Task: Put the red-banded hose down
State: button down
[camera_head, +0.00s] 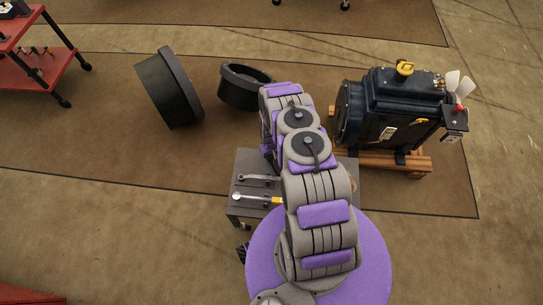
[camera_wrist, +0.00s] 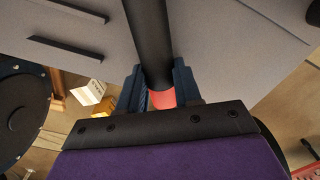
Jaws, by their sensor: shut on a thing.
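The hose (camera_wrist: 150,40) is a black cylinder with a red band (camera_wrist: 162,98) near its lower end in the wrist view. My gripper (camera_wrist: 157,80) is shut on it, with a dark finger on each side close to the red band. The hose runs up and out of the top of the wrist view, over a grey surface. I cannot tell whether it touches that surface. In the head view my arm hides the gripper and the hose.
A small grey table (camera_head: 250,165) beside my arm holds wrench-like tools (camera_head: 257,180). A dark machine (camera_head: 395,110) stands on a wooden pallet (camera_head: 415,166) to the right. A red cart (camera_head: 38,66) stands far left.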

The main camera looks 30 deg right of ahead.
jog(key=c, duration=0.9)
grip_release()
jog(key=shift+a+f, duration=0.1)
jog(key=shift+o, duration=0.6)
jog(key=shift+d, duration=0.2)
jog(key=shift+a, duration=0.1)
